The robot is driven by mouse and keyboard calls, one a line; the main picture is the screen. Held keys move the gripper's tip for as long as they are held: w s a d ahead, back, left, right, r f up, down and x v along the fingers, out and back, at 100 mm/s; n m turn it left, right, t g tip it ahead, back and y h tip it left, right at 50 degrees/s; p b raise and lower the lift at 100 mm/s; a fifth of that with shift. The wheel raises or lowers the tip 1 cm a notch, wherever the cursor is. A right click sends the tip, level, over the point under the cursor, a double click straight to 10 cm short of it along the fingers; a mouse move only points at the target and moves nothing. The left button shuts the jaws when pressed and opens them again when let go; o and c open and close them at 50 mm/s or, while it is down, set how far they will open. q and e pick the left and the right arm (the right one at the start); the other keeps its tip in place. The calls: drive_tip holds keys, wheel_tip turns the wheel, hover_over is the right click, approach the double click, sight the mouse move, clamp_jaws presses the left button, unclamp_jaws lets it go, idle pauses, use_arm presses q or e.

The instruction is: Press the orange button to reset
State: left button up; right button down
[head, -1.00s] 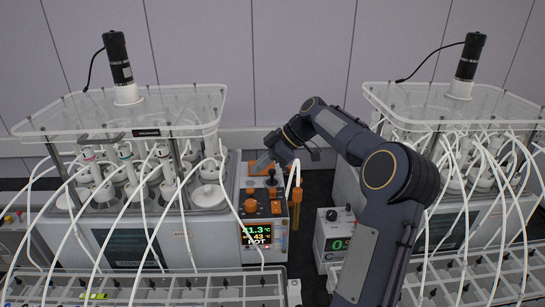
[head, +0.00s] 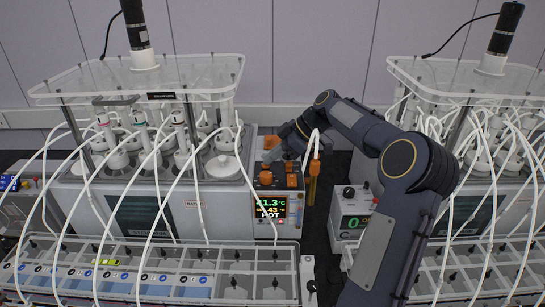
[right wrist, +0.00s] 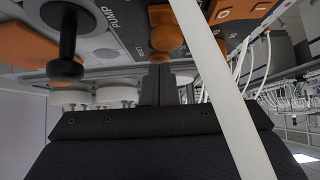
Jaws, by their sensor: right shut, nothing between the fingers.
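The control unit (head: 253,190) stands in the middle of the head view, with a lit display (head: 271,208) and several orange buttons or knobs, one orange knob (head: 291,181) at its front edge. My right gripper (head: 273,156) is over the unit's top panel, shut and empty. In the right wrist view the shut fingertips (right wrist: 159,68) point at a round orange button (right wrist: 167,36), very close to it; I cannot tell whether they touch. A "PUMP" label (right wrist: 117,18) is beside it. My left gripper is not in view.
A white tube (right wrist: 225,85) crosses close in front of the right wrist camera. A black knob (right wrist: 67,68) sticks out at left there. Reactors with tubes (head: 130,85) stand on both sides in the head view. A grey box (head: 347,222) is right of the unit.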

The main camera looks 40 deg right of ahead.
drive_tip(key=shift+f, duration=0.55)
drive_tip(key=shift+s, duration=0.1)
drive_tip(key=b+v, duration=0.1)
drive_tip(key=v, duration=0.7)
drive_tip(key=shift+r, duration=0.15)
drive_tip(key=shift+a, duration=0.1)
